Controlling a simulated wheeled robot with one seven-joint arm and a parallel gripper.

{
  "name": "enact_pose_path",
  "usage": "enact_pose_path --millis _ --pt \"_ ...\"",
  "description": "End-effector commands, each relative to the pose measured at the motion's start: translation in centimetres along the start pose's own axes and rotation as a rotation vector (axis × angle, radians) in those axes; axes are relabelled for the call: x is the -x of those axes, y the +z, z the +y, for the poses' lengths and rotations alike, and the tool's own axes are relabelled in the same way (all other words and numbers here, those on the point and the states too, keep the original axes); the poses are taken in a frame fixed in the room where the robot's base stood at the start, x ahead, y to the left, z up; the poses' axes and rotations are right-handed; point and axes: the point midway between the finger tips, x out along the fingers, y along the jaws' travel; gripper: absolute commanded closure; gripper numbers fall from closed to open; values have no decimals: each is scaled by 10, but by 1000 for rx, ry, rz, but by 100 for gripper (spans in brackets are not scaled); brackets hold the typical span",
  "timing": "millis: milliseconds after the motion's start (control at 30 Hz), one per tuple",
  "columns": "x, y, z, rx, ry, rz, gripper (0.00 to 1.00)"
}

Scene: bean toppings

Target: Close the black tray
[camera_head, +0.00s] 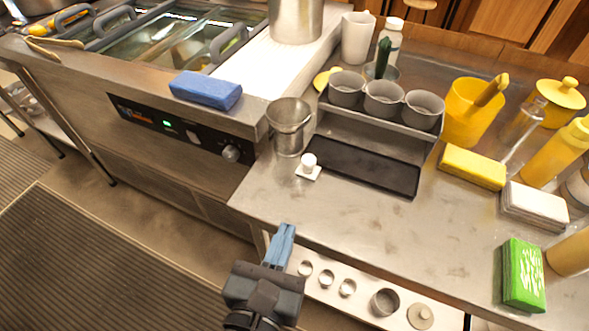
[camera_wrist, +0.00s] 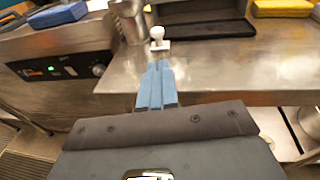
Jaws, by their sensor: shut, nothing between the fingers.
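The black tray (camera_head: 365,166) lies flat on the steel counter, sticking out in front of a grey stand (camera_head: 377,128). Part of the tray also shows at the top of the wrist view (camera_wrist: 205,30). My gripper (camera_head: 287,228) has blue fingers pressed together with nothing between them. It is in front of the counter's near edge, apart from the tray and to its lower left. In the wrist view the closed fingers (camera_wrist: 156,66) point toward a white knob on a square base (camera_wrist: 157,38), which stands left of the tray.
Several grey cups, including one at the stand's middle (camera_head: 384,99), sit on the stand. A metal cup (camera_head: 289,128) stands left of the tray. A yellow sponge (camera_head: 472,167) lies to its right. Counter space before the tray is clear. A lower shelf (camera_head: 325,303) holds small containers.

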Motion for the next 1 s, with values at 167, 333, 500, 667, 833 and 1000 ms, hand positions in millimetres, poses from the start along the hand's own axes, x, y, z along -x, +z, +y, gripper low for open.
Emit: enact_pose_path --millis 167,333,500,667,833,1000 --pt "-10 0 5 -20 5 11 100" --pt "-37 1 4 -19 3 10 100" --pt "-71 1 5 -18 4 9 100" --pt "-101 1 4 -17 3 9 100" --pt "-126 0 4 -17 3 10 100" --pt "-138 -1 5 -17 5 10 100"
